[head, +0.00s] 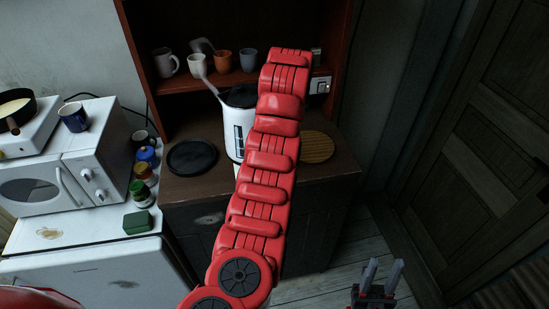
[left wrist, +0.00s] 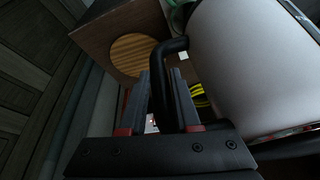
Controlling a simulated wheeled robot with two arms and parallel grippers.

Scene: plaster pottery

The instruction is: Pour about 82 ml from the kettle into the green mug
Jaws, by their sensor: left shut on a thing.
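The kettle (head: 235,128) is white with a black lid and a level window; it stands over the cabinet top, partly hidden by my red left arm. In the left wrist view its pale body (left wrist: 255,65) fills the right side. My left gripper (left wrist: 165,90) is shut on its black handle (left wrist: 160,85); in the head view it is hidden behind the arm. I cannot tell whether the kettle's bottom touches the surface. No green mug is clear in the head view; a green patch (left wrist: 182,14) beside the kettle is too cropped to identify. My right gripper (head: 377,280) is open and empty, low at right.
A black round pad (head: 192,157) and a round wooden board (head: 318,147) lie on the cabinet top (head: 200,184). Several mugs, one orange (head: 223,61), stand on the shelf above. A microwave (head: 60,165) with a blue mug (head: 74,117) and small jars stand left. Floor is free at right.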

